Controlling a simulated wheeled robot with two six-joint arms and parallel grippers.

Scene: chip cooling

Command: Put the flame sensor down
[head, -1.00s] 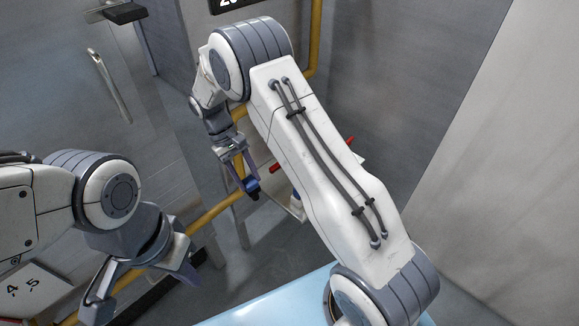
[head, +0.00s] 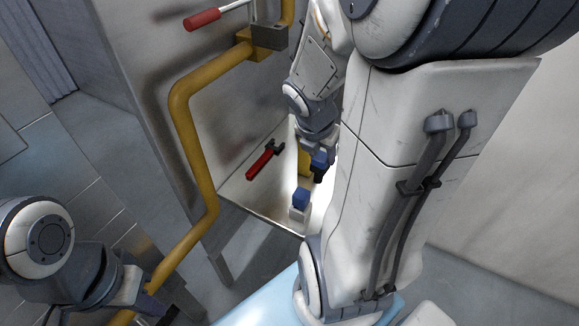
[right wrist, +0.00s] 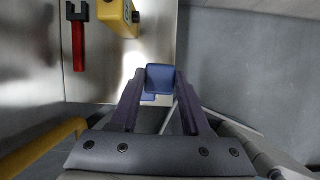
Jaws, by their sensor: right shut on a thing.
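The flame sensor (head: 320,160) is a small blue block with a black end. My right gripper (head: 318,152) is shut on it and holds it over the light metal bench (head: 240,190). In the right wrist view the blue block (right wrist: 160,76) sits between the fingertips of my right gripper (right wrist: 160,88). I cannot tell whether it touches the bench. My left gripper (head: 112,308) is open and empty at the lower left, away from the bench. My right arm covers the bench's right part in the head view.
Another blue block on a white base (head: 301,198) stands near the bench's front edge. A red-handled tool (head: 264,160) lies on the bench, left of a yellow object (head: 303,160). A yellow pipe (head: 187,150) runs along the left side. Another red handle (head: 202,19) shows above.

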